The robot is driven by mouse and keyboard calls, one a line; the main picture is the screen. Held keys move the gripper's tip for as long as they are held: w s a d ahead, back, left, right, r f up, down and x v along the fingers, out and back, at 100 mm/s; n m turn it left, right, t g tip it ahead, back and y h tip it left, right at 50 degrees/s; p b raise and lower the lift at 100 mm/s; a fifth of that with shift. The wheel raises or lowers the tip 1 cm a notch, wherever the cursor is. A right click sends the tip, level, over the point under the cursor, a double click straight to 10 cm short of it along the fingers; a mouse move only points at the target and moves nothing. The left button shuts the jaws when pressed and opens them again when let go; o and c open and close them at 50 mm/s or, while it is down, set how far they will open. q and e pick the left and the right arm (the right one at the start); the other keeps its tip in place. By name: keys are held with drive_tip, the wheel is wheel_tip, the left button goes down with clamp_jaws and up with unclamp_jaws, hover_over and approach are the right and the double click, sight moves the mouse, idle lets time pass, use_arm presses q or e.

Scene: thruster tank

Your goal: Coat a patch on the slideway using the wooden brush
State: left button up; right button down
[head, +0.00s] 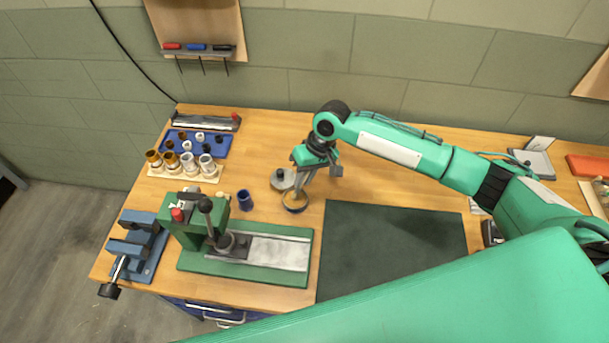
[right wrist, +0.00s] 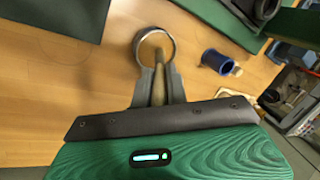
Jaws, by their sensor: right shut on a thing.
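My right gripper (head: 302,177) is shut on the wooden brush (right wrist: 158,90), whose handle lies between its fingers. In the right wrist view the gripper (right wrist: 159,84) points toward an open round tin (right wrist: 140,42). The brush's lower end is over or inside this tin, and its bristles are hard to make out. In the head view the tin (head: 294,209) stands on the table below the gripper. The slideway (head: 275,252) is a pale grey flat strip on the green machine, nearer and left of the tin. My left gripper is not in view.
A grey round lid (head: 279,183) lies beside the tin. A blue cup (head: 245,201) stands to the left. A blue vise (head: 140,244), a rack of rollers (head: 184,174) and a blue tray (head: 195,146) are further left. A dark mat (head: 390,250) lies right of the machine.

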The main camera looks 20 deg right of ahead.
drive_tip(key=shift+f, duration=0.5)
drive_tip(key=shift+s+f+p, duration=0.1)
drive_tip(key=shift+f+p, duration=0.05)
drive_tip(key=shift+p, duration=0.3)
idle(2.3)
wheel_tip(320, 180, up, 7)
drive_tip(key=p, duration=0.8)
idle(0.8)
